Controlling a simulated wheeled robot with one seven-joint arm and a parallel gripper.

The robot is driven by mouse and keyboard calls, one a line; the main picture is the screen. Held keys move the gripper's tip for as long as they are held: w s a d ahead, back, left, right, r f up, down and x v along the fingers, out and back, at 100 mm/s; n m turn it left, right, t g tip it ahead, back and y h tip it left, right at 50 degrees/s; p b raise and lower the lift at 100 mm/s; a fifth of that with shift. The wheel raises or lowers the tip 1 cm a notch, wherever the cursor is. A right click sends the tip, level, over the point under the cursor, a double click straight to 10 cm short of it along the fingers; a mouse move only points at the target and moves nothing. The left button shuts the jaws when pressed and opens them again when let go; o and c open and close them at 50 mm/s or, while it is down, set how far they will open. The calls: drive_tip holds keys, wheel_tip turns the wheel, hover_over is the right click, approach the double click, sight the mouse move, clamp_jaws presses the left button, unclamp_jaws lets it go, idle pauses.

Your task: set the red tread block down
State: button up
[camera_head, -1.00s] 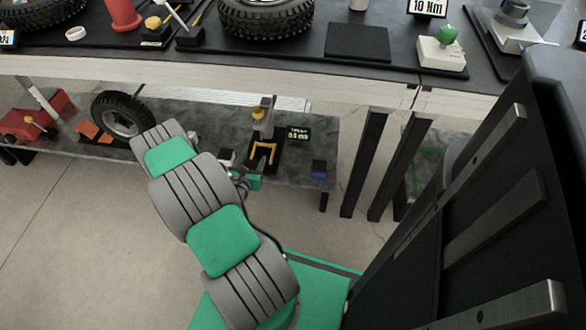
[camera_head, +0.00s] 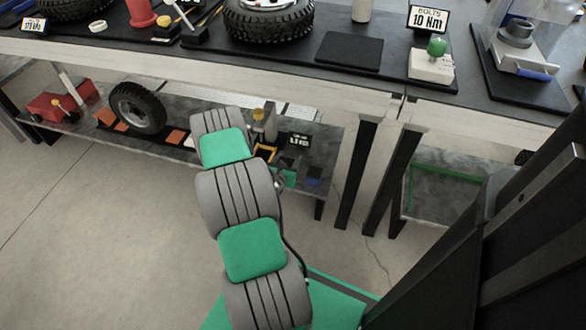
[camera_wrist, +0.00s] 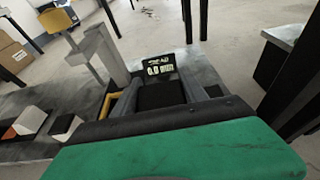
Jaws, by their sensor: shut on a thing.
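In the wrist view my gripper (camera_wrist: 160,98) reaches forward from its green and black body, with a grey finger on each side. A dark block-like piece (camera_wrist: 160,95) sits between the fingers; only a black face shows, and I cannot make out red on it. Just beyond it stands a tread gauge with a grey upright (camera_wrist: 108,55), a yellow fork (camera_wrist: 107,104) and a black display (camera_wrist: 159,66) that seems to read 0.0 mm. I cannot tell whether the held piece touches anything below. In the head view my arm mostly hides the gripper near the gauge's yellow fork (camera_head: 264,152).
The gauge is on a low grey shelf (camera_head: 205,155) under the workbench (camera_head: 300,75). A tyre (camera_head: 138,107) and a red item (camera_head: 52,107) stand further left.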

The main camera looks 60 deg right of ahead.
drive_tip(key=d+f+b, duration=0.1)
drive_tip(key=d+f, duration=0.1)
drive_tip(key=w+d+f+b, duration=0.1)
drive_tip(key=d+f, duration=0.1)
drive_tip(key=w+d+f+b, duration=0.1)
drive_tip(key=d+f, duration=0.1)
drive_tip(key=shift+d+f, duration=0.25)
drive_tip(key=shift+f, duration=0.05)
drive_tip(key=f, duration=0.1)
drive_tip(key=f+b, duration=0.2)
drive_tip(key=shift+d+f, duration=0.25)
drive_tip(key=shift+f, duration=0.15)
drive_tip(key=shift+r, duration=0.2)
drive_tip(key=shift+f, duration=0.1)
drive_tip(key=o, duration=1.5)
drive_tip(key=shift+c, duration=0.2)
